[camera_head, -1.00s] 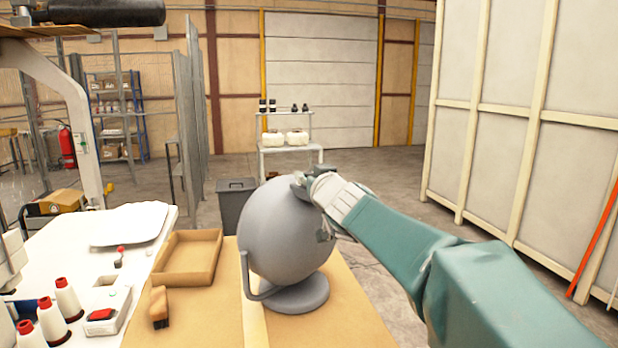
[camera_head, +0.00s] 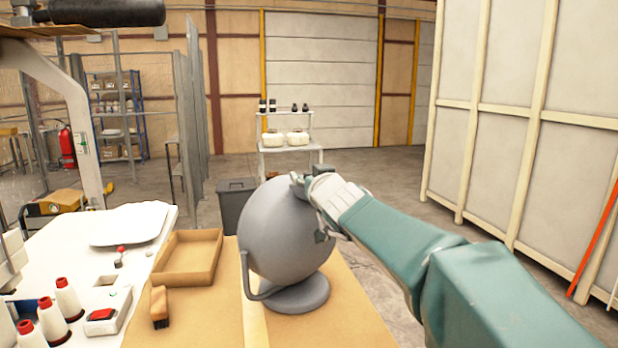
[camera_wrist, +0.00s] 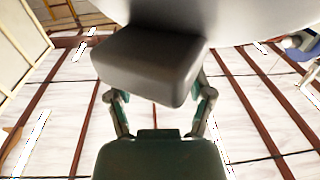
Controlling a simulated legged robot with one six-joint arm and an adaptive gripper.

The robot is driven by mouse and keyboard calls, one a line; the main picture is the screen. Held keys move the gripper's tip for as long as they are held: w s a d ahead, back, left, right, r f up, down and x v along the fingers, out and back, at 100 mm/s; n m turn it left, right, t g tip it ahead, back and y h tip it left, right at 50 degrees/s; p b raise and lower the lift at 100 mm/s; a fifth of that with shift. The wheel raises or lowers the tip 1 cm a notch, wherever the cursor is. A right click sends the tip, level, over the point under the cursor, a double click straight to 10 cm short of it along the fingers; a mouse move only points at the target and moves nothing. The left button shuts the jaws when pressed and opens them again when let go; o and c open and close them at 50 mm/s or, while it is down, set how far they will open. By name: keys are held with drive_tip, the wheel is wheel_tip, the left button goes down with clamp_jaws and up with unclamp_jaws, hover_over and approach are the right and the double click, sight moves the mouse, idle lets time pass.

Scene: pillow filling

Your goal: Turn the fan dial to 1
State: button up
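The grey round fan (camera_head: 285,235) stands on its round base on the table, with its back and side toward me. The dial's setting marks are not legible in either view. My gripper (camera_head: 312,186) is at the fan's upper right edge, touching or very near it. In the wrist view a dark grey block on the fan (camera_wrist: 150,65), perhaps the dial or its housing, lies across the front of my gripper (camera_wrist: 160,100). The two fingers are spread apart, and their tips are partly hidden by the block. I cannot tell whether they press on it.
A cardboard tray (camera_head: 217,262) and a brush (camera_head: 159,307) lie left of the fan. Thread spools (camera_head: 68,298) and a sewing machine are further left. A grey bin (camera_head: 237,203) stands behind the fan. A tall panelled wall (camera_head: 530,130) is on the right.

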drive_tip(key=shift+s, duration=0.1)
drive_tip(key=v, duration=1.1)
drive_tip(key=shift+s, duration=0.35)
drive_tip(key=shift+s+d, duration=0.1)
drive_tip(key=shift+d, duration=0.05)
drive_tip(key=s+a+f+n+g+y, duration=0.2)
drive_tip(key=s+f+g, duration=0.5)
drive_tip(key=s+f, duration=0.65)
drive_tip(key=s+d+f+m+g+h, duration=0.4)
drive_tip(key=s+d+f+h, duration=0.3)
drive_tip(key=s+d+f, duration=0.3)
drive_tip(key=s+d+m, duration=0.1)
drive_tip(key=s, duration=0.2)
drive_tip(key=shift+d+f+g, duration=0.35)
drive_tip(key=shift+g, duration=0.05)
